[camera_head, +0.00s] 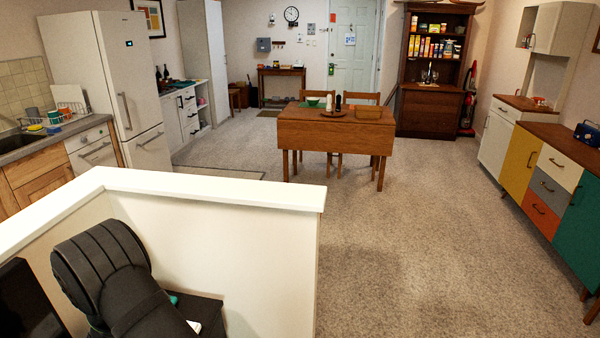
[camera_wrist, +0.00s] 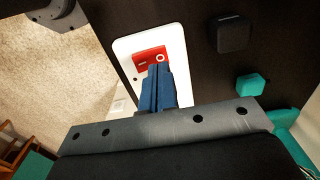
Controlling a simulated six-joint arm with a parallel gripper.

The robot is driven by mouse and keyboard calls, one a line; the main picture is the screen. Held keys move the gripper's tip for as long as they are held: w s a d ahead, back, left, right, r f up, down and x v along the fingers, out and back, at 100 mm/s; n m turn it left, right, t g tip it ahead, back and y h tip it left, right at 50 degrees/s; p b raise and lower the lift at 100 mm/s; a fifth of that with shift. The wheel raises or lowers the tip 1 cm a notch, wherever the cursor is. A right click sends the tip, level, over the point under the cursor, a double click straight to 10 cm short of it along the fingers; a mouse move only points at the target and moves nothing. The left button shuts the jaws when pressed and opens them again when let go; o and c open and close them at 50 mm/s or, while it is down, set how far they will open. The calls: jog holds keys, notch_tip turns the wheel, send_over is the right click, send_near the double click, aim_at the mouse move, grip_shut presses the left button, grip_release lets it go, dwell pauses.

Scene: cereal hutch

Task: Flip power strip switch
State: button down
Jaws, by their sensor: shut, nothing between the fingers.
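In the wrist view, a white power strip (camera_wrist: 124,48) lies on a dark surface. It bears a red rocker switch (camera_wrist: 140,55) with a white ring mark on its right part. My gripper (camera_wrist: 158,70) is shut and empty, its blue fingers together. The fingertips overlap the lower right part of the red switch in the picture; I cannot tell whether they touch it. The fingers hide the strip's middle. In the head view, my black arm at the lower left hides the gripper.
A black block (camera_wrist: 232,34) and a teal block (camera_wrist: 250,84) are on the dark surface right of the strip. In the head view, a white-topped half wall (camera_head: 190,188) stands behind my arm. Open carpet (camera_head: 440,240) lies to its right, with a wooden table (camera_head: 330,134) farther back.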

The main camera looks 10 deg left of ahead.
jog(key=shift+r, duration=2.4)
jog(key=shift+f, duration=0.1)
notch_tip(320, 180, down, 7)
jog(key=shift+r, duration=0.1)
jog(key=shift+r, duration=0.1)
jog(key=shift+r, duration=3.75)
jog(key=d+f+n, duration=0.3)
jog(key=d+f, duration=1.1)
jog(key=shift+w+n, duration=0.2)
jog(key=shift+n, duration=0.1)
